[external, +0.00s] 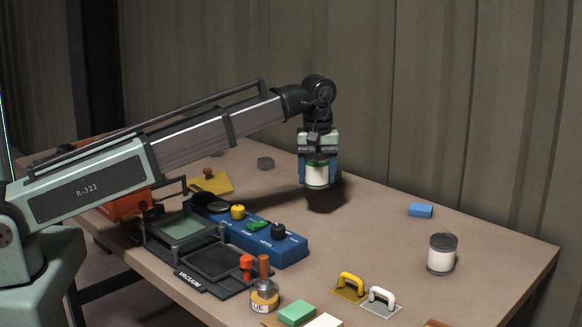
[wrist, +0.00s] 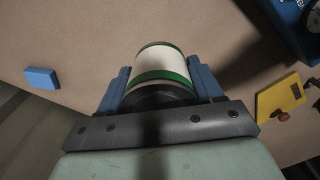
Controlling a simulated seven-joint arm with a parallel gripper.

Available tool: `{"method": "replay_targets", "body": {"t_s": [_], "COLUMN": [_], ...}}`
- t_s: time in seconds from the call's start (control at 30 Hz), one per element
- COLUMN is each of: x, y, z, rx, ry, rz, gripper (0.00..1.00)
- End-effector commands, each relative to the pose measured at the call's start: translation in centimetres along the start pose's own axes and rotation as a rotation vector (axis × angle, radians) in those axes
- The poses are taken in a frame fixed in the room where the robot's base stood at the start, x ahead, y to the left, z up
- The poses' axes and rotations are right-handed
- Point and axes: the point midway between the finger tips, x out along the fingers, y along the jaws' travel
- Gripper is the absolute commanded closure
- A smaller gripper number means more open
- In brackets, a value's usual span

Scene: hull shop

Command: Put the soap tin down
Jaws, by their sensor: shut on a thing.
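A white tin with a green band (external: 317,174), taken to be the soap tin, is in my gripper (external: 318,182) over the back middle of the table (external: 380,240). In the wrist view the tin (wrist: 160,67) sits between the two blue fingers, which are shut on its sides. A dark shadow lies on the table below it, and the tin appears to hang a little above the surface. Its lettering, if any, cannot be read.
A blue control box (external: 280,247) with knobs stands in front of the tin. A white tin with a dark lid (external: 441,257) and a blue block (external: 420,210) are to the right. A yellow plate (external: 215,184) lies left. Bare table lies between the held tin and the blue block.

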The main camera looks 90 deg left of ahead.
Motion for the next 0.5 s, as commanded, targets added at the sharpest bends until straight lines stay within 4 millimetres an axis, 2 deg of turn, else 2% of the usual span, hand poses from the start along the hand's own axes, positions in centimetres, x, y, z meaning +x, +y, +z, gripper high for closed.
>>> {"method": "replay_targets", "body": {"t_s": [0.03,0.1,0.3,0.4,0.5], "x": [0.1,0.1,0.1,0.0,-0.1], "y": [0.9,2.2,6.8,9.4,11.1], "z": [1.7,3.8,9.3,11.5,12.0], "rx": [0.026,0.059,0.147,0.180,0.188], "ry": [-0.001,-0.001,-0.003,-0.003,-0.002], "rz": [-0.001,-0.003,-0.010,-0.011,-0.010], "gripper": [0.77,0.77,0.77,0.77,0.77]}}
